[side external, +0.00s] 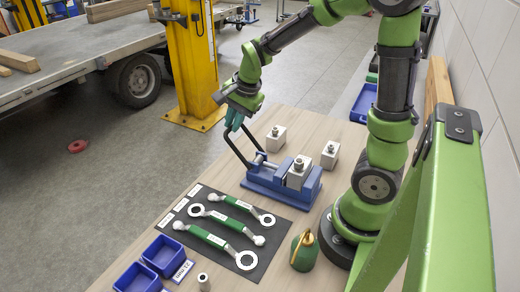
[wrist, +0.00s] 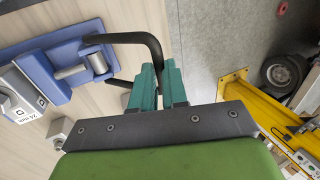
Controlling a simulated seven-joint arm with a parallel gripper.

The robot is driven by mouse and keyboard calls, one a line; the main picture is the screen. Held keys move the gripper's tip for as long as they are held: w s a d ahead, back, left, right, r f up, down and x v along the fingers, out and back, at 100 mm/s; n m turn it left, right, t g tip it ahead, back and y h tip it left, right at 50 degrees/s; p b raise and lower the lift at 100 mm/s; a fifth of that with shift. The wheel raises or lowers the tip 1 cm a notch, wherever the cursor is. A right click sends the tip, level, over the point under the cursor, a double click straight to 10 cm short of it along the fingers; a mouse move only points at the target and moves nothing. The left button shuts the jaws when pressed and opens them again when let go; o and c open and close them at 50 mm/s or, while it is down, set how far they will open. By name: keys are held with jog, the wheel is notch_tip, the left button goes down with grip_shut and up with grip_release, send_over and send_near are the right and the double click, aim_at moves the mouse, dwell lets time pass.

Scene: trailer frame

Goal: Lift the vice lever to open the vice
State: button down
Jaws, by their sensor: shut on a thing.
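The blue vice (side external: 283,182) stands on the wooden table, with a metal block (side external: 298,172) on it. Its black lever (side external: 238,151) rises up and to the left from the vice's left end. My gripper (side external: 233,122), with teal fingers, is at the lever's upper end. In the wrist view the vice (wrist: 62,65) is at the left, and the bent black lever (wrist: 130,38) runs from it to my teal fingers (wrist: 160,85). The fingers are shut on the lever's end, which is partly hidden between them.
Green-handled wrenches (side external: 219,233) lie on a black mat (side external: 262,262) in front of the vice. Two metal blocks (side external: 276,138) (side external: 330,154) stand behind and right of it.

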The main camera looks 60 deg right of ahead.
jog(key=s+r, duration=0.1)
jog(key=s, duration=0.6)
jog(key=shift+s+r, duration=0.15)
jog(key=shift+s, duration=0.15)
jog(key=shift+d, duration=0.1)
jog(key=c, duration=1.1)
grip_release()
jog(key=shift+c, duration=0.2)
jog(key=v, duration=1.7)
jog(key=shift+w+r, duration=0.2)
jog(key=shift+w, duration=0.05)
